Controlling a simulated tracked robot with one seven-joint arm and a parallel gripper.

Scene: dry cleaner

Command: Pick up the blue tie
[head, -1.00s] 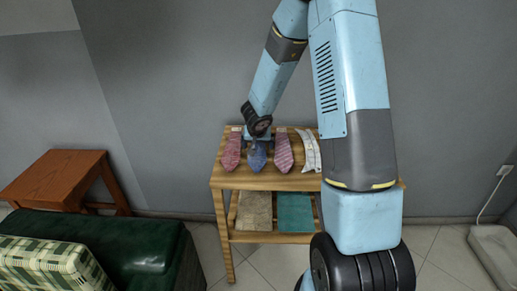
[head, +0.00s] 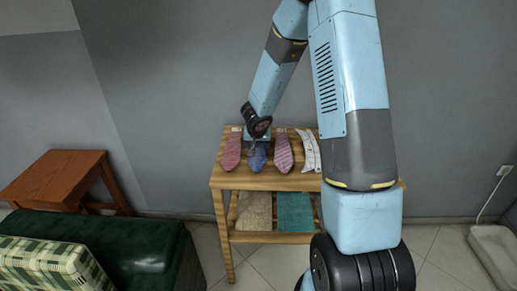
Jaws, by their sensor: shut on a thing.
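The blue tie (head: 257,161) lies on the top shelf of the wooden rack (head: 226,181), between a red tie (head: 231,152) on its left and a pinkish-red tie (head: 283,153) on its right. My gripper (head: 256,144) points down over the upper part of the blue tie and is shut on it. The gripper and wrist hide the tie's upper end. The lower, wide end shows and appears to be still at the shelf. The fingertips are small and mostly hidden.
A white patterned tie (head: 308,150) lies further right, partly behind my arm. Folded beige (head: 254,212) and teal (head: 295,212) cloths lie on the lower shelf. A brown wooden table (head: 50,178) and a green bench (head: 130,245) stand at the left. The wall is close behind the rack.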

